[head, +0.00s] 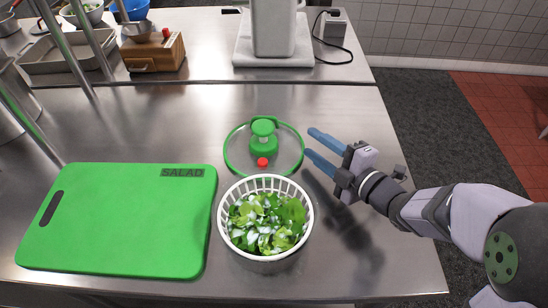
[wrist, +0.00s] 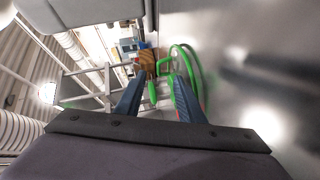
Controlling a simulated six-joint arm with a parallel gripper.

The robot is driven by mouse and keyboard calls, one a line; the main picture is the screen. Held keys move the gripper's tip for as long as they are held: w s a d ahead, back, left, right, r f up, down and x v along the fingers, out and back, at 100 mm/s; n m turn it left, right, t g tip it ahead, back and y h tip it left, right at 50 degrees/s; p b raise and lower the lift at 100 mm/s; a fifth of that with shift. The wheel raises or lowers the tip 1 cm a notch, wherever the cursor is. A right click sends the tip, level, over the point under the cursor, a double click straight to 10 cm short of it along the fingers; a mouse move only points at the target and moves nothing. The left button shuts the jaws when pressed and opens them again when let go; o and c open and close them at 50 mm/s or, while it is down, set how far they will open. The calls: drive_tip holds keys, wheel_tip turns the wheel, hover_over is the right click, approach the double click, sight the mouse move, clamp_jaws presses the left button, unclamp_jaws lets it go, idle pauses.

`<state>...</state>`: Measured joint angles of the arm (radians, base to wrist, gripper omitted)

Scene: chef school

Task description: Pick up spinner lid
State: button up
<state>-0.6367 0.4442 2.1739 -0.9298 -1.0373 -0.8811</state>
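The spinner lid (head: 236,163) lies on the steel table behind the salad basket. It is a clear disc with a green rim, a green knob (head: 263,127) and a small red button. My gripper (head: 312,143) is open and empty just right of the lid, its two blue fingers pointing left toward the knob. In the wrist view the green rim (wrist: 196,72) shows ahead, beyond the fingertips (wrist: 155,85). A green upright part, probably the knob, shows between the fingers. I see no contact with the lid. The white spinner basket (head: 222,243) holds chopped lettuce.
A green cutting board (head: 120,235) marked SALAD lies at the left. A white appliance (head: 273,30) with a black cord stands on the back counter. A wooden box (head: 153,54) and a metal tray (head: 60,56) are at the back left. Bare table lies behind the lid.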

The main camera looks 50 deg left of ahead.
sight(271, 133)
drive_tip(key=s+a+n+g, duration=0.1)
drive_tip(key=s+a+n+g+y+b, duration=0.1)
drive_tip(key=s+n, duration=0.1)
drive_tip(key=s+a+n+g+y, duration=0.1)
drive_tip(key=n, duration=0.1)
drive_tip(key=shift+s+a+r, duration=0.4)
drive_tip(key=shift+s, duration=0.05)
drive_tip(key=shift+a+p, duration=0.55)
drive_tip(key=shift+a, duration=0.95)
drive_tip(key=shift+a+p, duration=0.7)
drive_tip(key=shift+a, duration=1.4)
drive_tip(key=shift+c, duration=0.3)
clamp_jaws()
